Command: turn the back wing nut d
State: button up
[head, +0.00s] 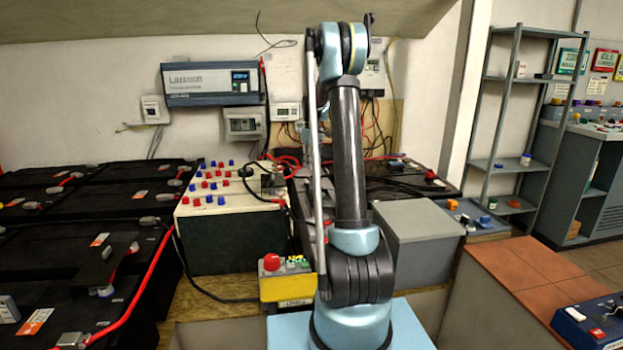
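My arm rises through the middle of the head view, and its far end is hidden behind its own links, so I cannot make out my gripper. No wing nut can be told apart as the back wing nut d; such parts are too small or hidden here. A white-topped battery (190,212) with several red and blue caps stands left of my arm. A dark clamp-like part (272,184) with a red cable sits on its right end. Another dark battery (412,190) shows partly behind my arm, with a red knob-like part on top.
Black batteries (80,262) with red cables fill the left. A yellow box with a red button (284,278) stands by my base. A grey box (418,232) and a blue tray (474,214) are to the right.

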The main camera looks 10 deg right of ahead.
aim_at(311, 181)
notch_tip(311, 181, down, 7)
jog(key=shift+r, duration=0.2)
dwell(0.3)
grip_shut()
